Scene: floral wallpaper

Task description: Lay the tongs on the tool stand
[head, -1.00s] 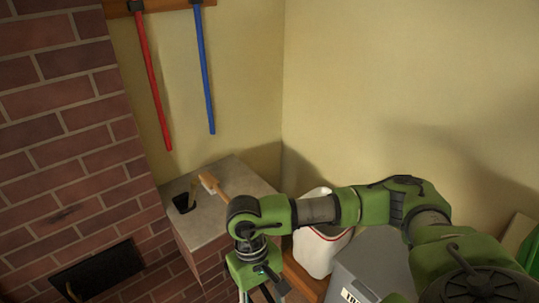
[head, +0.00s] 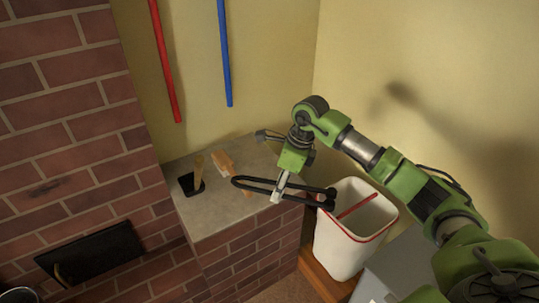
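My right gripper (head: 278,192) comes in from the right and is shut on the black tongs (head: 254,182). The tongs lie roughly level across the picture, their looped end to the left and the other end near the white bin. They appear held above the front edge of a brick block with a grey top (head: 225,208), which looks like the tool stand. A small black pan (head: 186,186) with a wooden handle and a wooden brush (head: 222,161) lie on that top. My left gripper is out of view.
A white bin (head: 345,250) with a red rim stands right of the block, with a red stick in it. A grey container (head: 385,278) is beside it. A red pole (head: 164,62) and a blue pole (head: 225,55) hang on the wall. A brick wall (head: 75,120) bounds the left.

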